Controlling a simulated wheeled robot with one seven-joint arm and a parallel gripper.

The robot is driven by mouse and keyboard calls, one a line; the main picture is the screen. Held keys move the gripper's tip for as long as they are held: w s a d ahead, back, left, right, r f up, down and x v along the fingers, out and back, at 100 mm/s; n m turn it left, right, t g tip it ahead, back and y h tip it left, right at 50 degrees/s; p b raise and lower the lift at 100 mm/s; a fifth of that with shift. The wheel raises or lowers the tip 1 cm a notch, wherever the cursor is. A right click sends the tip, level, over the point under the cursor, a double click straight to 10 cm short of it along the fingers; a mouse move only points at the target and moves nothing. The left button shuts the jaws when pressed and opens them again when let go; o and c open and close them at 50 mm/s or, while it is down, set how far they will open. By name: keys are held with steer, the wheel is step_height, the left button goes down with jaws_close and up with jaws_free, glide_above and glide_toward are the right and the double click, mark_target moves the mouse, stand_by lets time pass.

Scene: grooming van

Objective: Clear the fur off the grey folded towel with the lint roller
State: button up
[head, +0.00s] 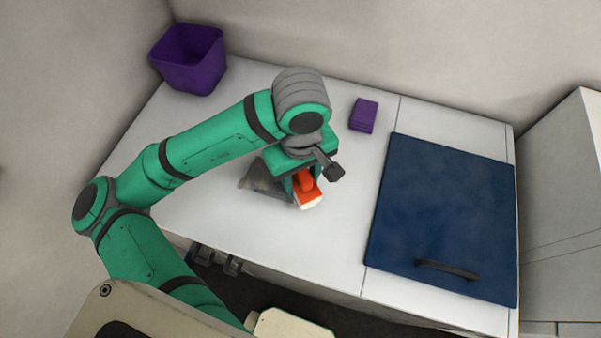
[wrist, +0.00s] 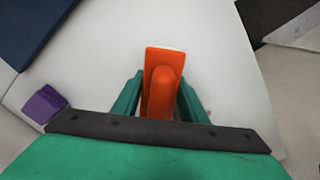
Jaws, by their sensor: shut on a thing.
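My gripper (head: 303,180) is over the white counter, shut on an orange lint roller (head: 304,188) with a white end (head: 312,202). The wrist view shows the orange lint roller (wrist: 163,75) between the two green fingers of my gripper (wrist: 158,100). The grey folded towel (head: 259,181) lies on the counter just left of the gripper in the head view, partly hidden by it. I cannot tell whether the roller touches the towel. Any fur on the towel is too small to make out. I do not see the towel in the wrist view.
A purple bin (head: 188,62) stands at the counter's back left corner. A small purple block (head: 364,115) lies behind the gripper. A large dark blue panel with a black handle (head: 445,210) covers the right side. The counter between (head: 350,190) is bare.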

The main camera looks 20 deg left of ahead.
steer(key=shift+s, duration=0.2)
steer(key=shift+s+a+r, duration=0.1)
steer(key=shift+s+a, duration=0.1)
steer(key=shift+a, duration=3.2)
steer(key=shift+s+a, duration=0.15)
steer(key=shift+a, duration=3.25)
steer(key=shift+w+d, duration=0.3)
steer(key=shift+d, duration=0.85)
steer(key=shift+w+d, duration=0.3)
steer(key=shift+d, duration=0.8)
steer(key=shift+w+d, duration=0.3)
steer(key=shift+d, duration=0.85)
steer(key=shift+d, duration=0.1)
steer(key=shift+w+d+f, duration=0.1)
steer(key=shift+w+d, duration=0.15)
steer(key=shift+d, duration=0.6)
steer(key=shift+w+d+f, duration=0.1)
steer(key=shift+w+d, duration=0.1)
steer(key=shift+d, duration=0.6)
steer(key=shift+w+d+r, duration=0.1)
steer(key=shift+w+d, duration=0.15)
steer(key=shift+d, duration=0.55)
steer(key=shift+w+d, duration=0.2)
steer(key=shift+d, duration=0.6)
steer(key=shift+s+a, duration=0.15)
steer(key=shift+a, duration=2.45)
steer(key=shift+s+a, duration=0.15)
steer(key=shift+a, duration=2.45)
steer(key=shift+s+a, duration=0.15)
steer(key=shift+a, duration=1.5)
